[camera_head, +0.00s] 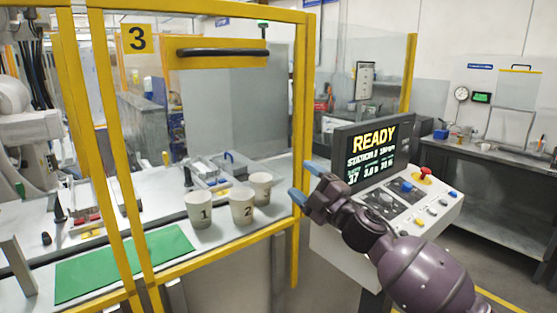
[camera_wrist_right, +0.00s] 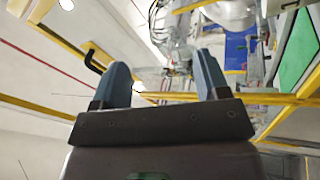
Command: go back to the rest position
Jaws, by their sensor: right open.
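My right gripper (camera_head: 305,183) reaches in from the lower right in the head view, with its blue fingertips in front of the left side of the control panel (camera_head: 420,207). Its two fingers stand apart with nothing between them. The right wrist view shows the same open fingers (camera_wrist_right: 160,85) with a yellow frame beyond them. The panel's screen (camera_head: 371,157) reads READY. My arm hides part of the panel's lower left. My left gripper is not in the head view.
A yellow-framed enclosure (camera_head: 302,120) with a black door handle (camera_head: 222,52) stands left of the gripper. Behind it are several paper cups, one cup (camera_head: 199,210) marked 1, and a green mat (camera_head: 122,263). A grey workbench (camera_head: 490,158) stands at the right.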

